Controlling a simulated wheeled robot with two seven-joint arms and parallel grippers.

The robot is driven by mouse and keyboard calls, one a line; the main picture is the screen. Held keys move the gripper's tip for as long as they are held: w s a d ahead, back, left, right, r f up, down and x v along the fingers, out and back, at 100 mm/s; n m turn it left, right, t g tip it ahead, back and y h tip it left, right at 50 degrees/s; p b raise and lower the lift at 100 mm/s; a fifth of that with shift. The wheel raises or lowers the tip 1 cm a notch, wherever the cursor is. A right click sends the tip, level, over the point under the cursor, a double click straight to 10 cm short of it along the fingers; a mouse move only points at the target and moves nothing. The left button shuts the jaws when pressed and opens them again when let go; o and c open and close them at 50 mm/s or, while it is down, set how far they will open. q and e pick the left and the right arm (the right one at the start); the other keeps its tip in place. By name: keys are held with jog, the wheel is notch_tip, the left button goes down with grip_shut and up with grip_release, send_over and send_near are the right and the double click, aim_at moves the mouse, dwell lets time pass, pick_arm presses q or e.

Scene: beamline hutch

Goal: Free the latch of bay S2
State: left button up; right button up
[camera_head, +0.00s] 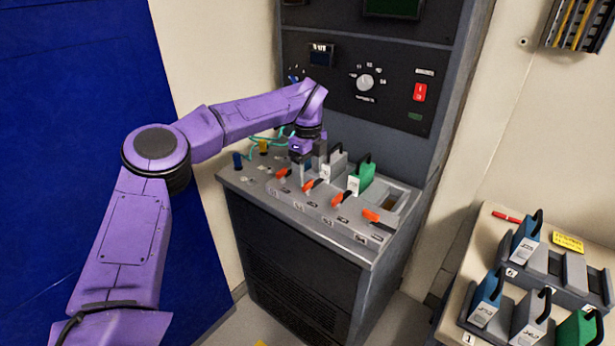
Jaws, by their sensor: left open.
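A grey console (330,222) carries a row of bays with orange latch levers along its sloped front. The labels below them are too small to read; counting from the left, the second lever (309,185) is probably that of bay S2. My left gripper (304,178) is open, pointing down, close to this lever on its upper left; I cannot tell whether it touches. The other levers are the first (283,173), third (337,199) and fourth (371,215). A grey block (338,162) and a green block (364,176) with black handles sit in bays behind. My right gripper is out of view.
The rightmost bay (404,198) looks empty. Blue and yellow plugs with teal cables (259,139) are at the console's left. A panel with a dial (365,82) and red switch (420,92) rises behind. A side table (485,235) at right holds more handled blocks.

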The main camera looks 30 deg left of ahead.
aim_at(313, 184)
pick_arm(q)
notch_tip(313, 184, down, 2)
jog(key=shift+w+f, duration=0.1)
jog(key=shift+f, duration=0.35)
jog(key=c, duration=1.1)
jog(key=shift+o, duration=0.2)
